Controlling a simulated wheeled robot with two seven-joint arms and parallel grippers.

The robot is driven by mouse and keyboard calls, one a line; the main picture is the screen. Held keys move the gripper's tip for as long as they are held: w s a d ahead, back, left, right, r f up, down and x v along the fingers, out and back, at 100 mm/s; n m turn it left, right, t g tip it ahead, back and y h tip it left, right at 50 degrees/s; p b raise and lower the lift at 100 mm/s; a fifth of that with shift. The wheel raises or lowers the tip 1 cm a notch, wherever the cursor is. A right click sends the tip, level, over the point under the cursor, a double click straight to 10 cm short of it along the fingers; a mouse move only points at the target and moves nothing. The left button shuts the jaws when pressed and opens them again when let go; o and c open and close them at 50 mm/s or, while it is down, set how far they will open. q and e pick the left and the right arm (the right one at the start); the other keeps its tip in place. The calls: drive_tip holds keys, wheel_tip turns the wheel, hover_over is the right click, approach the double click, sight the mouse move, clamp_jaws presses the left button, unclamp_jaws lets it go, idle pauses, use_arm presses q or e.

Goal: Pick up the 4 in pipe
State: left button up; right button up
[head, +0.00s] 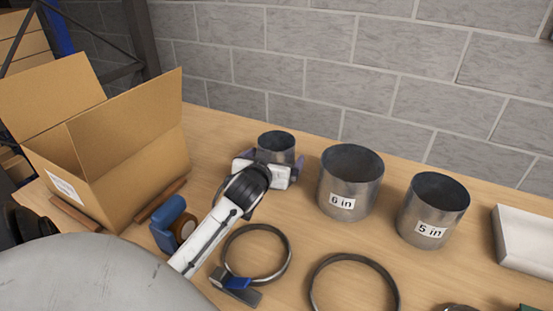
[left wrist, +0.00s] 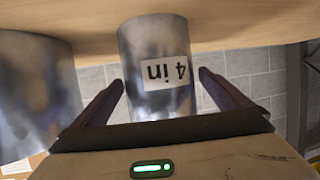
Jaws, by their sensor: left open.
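The 4 in pipe (head: 277,144) is a short grey metal cylinder standing upright on the table, behind my left gripper in the head view. In the left wrist view the 4 in pipe (left wrist: 150,95) shows its label upside down. My left gripper (head: 270,160) is open, with one finger on each side of the pipe; it also shows in the left wrist view (left wrist: 161,80). Gaps show between the fingers and the pipe wall. The pipe's lower part is hidden by the gripper in the head view. My right gripper is not in view.
The 6 in pipe (head: 350,182) and the 5 in pipe (head: 433,210) stand to the right. An open cardboard box (head: 125,165) is at the left. Metal rings (head: 287,262), a blue-handled tool (head: 168,226) and a white block (head: 525,240) lie around. A brick wall bounds the back.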

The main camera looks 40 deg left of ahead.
use_arm(q)
drive_tip(key=shift+w+a+f, duration=0.25)
drive_tip(key=shift+w+a, duration=0.05)
drive_tip(key=shift+w, duration=0.3)
drive_tip(key=c, duration=1.2)
drive_tip(key=shift+r, duration=0.1)
